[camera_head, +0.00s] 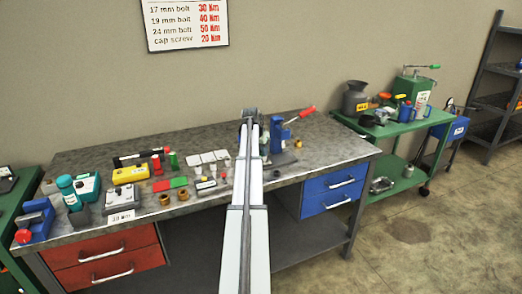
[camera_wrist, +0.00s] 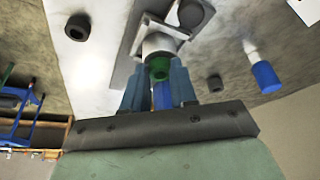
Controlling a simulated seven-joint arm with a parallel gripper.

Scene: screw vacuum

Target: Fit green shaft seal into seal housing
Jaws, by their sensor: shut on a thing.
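The green shaft seal (camera_wrist: 158,68) is a small green ring in the wrist view. My gripper (camera_wrist: 162,80) is shut on it, with blue-grey fingers on either side. A pale cylindrical part (camera_wrist: 160,45), which looks like the seal housing, lies directly beyond the seal. The seal overlaps its near end in the picture; I cannot tell whether it is touching or partly inside. In the head view my own arm reaches over the bench and hides the seal, the housing and the fingertips.
A blue press-like device (camera_head: 279,136) with a red handle stands right of my arm. Left of it, the grey bench (camera_head: 90,160) holds a yellow box (camera_head: 130,174), brass rings and several small parts.

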